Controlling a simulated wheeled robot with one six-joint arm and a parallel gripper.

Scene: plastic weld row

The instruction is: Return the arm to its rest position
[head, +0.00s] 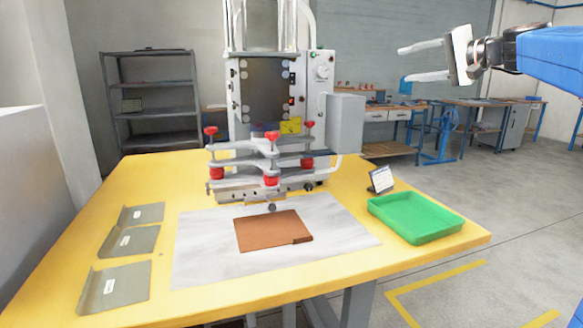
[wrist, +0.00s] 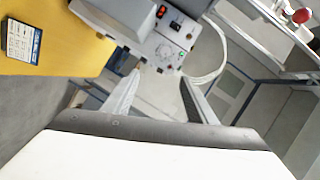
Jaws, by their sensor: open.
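My gripper (head: 424,61) is at the upper right of the head view, on the end of my blue arm. Its two pale fingers point left and stand apart, with nothing between them. It is in the air, above and to the right of the yellow table (head: 185,280), and touches nothing. In the wrist view my gripper (wrist: 158,88) shows as two separated fingers. Beyond them are part of the welding machine (wrist: 165,45) and the floor.
The grey welding machine (head: 325,100) stands at the table's back. A brown plate (head: 270,231) lies on a white sheet (head: 200,255). A green tray (head: 415,218) and a small card (head: 381,179) are on the right. Grey angled pieces (head: 125,285) lie on the left.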

